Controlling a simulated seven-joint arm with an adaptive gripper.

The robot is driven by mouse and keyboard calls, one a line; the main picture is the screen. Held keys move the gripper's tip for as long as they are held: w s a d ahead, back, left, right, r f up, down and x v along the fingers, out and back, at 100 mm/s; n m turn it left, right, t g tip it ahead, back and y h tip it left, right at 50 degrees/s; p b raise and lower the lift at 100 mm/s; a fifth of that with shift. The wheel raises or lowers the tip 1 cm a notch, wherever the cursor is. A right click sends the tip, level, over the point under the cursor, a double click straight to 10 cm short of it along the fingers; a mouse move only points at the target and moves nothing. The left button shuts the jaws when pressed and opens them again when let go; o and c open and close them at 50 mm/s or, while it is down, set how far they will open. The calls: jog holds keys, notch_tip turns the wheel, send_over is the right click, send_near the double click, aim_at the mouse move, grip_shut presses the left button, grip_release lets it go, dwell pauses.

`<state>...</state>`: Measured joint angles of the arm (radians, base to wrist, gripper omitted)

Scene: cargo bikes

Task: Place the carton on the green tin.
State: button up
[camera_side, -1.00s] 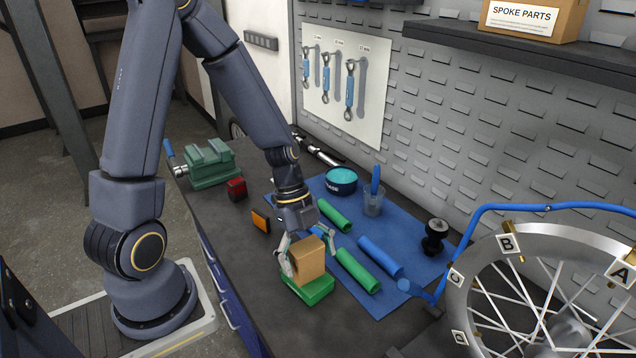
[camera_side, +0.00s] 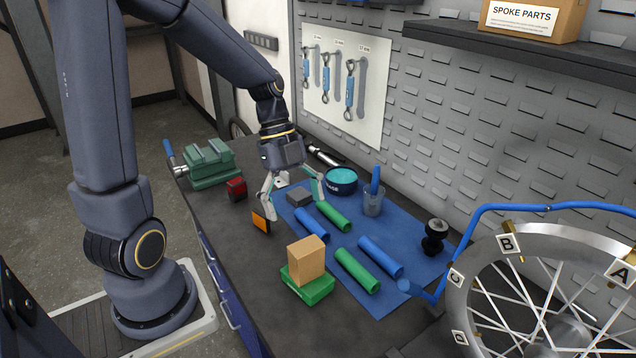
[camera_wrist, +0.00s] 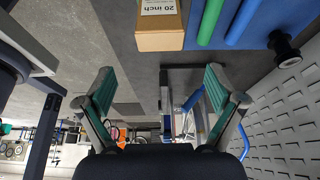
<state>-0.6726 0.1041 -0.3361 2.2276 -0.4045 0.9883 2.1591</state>
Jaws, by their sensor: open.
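The carton (camera_side: 306,258), a plain tan box, rests on top of the green tin (camera_side: 317,291), a low flat green box on the dark bench. It sits upright, toward the tin's back left, and part of the tin's top shows in front. My gripper (camera_side: 293,200) is open and empty, up behind the carton and clear of it. In the wrist view, my two fingers (camera_wrist: 158,82) are spread wide with nothing between them. The carton (camera_wrist: 160,40) shows there at the top edge with a "20 inch" label. The tin is not clearly visible there.
A green vise (camera_side: 209,165) and wheel (camera_side: 540,290) flank the bench.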

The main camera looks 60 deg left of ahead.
jog(key=s+d+r+n+t+y, duration=0.2)
jog(key=s+r+n+t+y, duration=0.2)
jog(key=n, duration=1.4)
jog(key=s+r+t, duration=0.1)
jog(key=s+r, duration=0.2)
jog(key=r, duration=0.3)
jog(key=shift+s+r+t, duration=0.2)
jog(key=shift+s+t, duration=0.1)
jog(key=shift+s, duration=0.05)
